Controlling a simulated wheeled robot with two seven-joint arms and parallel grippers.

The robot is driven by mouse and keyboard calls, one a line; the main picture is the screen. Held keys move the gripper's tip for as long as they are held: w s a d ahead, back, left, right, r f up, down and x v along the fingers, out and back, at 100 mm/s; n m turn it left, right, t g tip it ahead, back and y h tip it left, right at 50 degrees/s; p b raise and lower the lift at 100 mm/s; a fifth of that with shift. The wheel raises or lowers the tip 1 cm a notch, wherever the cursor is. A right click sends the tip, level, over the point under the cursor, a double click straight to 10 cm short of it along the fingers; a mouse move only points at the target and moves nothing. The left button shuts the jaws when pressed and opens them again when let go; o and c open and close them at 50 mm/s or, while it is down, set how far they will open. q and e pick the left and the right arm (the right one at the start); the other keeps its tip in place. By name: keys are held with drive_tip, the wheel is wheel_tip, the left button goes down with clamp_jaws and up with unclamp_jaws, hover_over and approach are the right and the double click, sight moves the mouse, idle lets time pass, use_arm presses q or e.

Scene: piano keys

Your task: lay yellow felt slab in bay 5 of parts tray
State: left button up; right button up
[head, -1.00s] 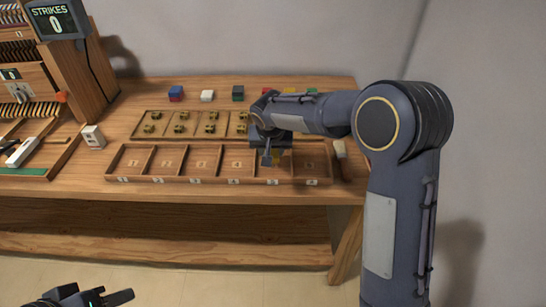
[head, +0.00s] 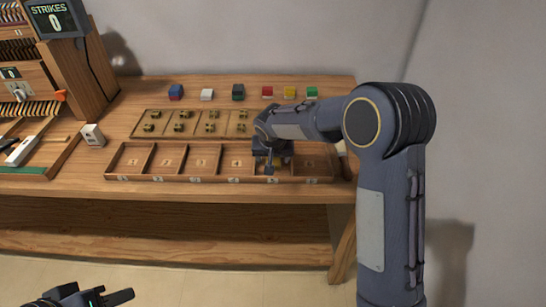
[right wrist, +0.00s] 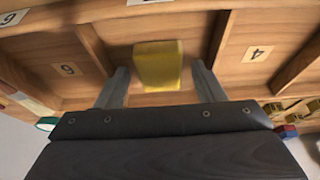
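The yellow felt slab (right wrist: 158,66) shows in the right wrist view inside bay 5 of the parts tray (head: 150,179), between the bays labelled 6 and 4. My right gripper's fingers (right wrist: 160,84) stand on either side of it, with a small gap on each side, so it looks open around the slab. Whether the slab lies fully flat on the bay floor is hard to tell. In the head view my right gripper (head: 270,166) points down over bay 5 and hides the slab. My left gripper (head: 116,294) is at the bottom left, empty, its fingers apart.
A shallow tray of small brass parts (head: 156,117) lies behind the parts tray. Blue (head: 176,92), white (head: 207,95), dark green (head: 238,92), red (head: 267,92), yellow (head: 290,92) and green (head: 312,92) blocks line the back. The piano mechanism (head: 60,75) stands left.

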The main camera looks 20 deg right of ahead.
drive_tip(key=shift+r, duration=0.4)
drive_tip(key=v, duration=1.1)
drive_tip(key=shift+s+r, duration=0.2)
drive_tip(key=shift+s, duration=0.15)
drive_tip(key=s+d+r+y, duration=0.15)
drive_tip(key=s+d, duration=0.25)
drive_tip(key=s, duration=0.4)
drive_tip(key=s+d+r+y, duration=0.1)
drive_tip(key=s+d+y, duration=0.15)
drive_tip(key=s, duration=0.65)
drive_tip(key=s+a+f+n+t+y, duration=0.1)
drive_tip(key=s+f, duration=0.2)
drive_tip(key=s, duration=1.1)
drive_tip(key=shift+a+n, duration=0.3)
drive_tip(key=shift+a, duration=0.1)
drive_tip(key=shift+s, duration=0.1)
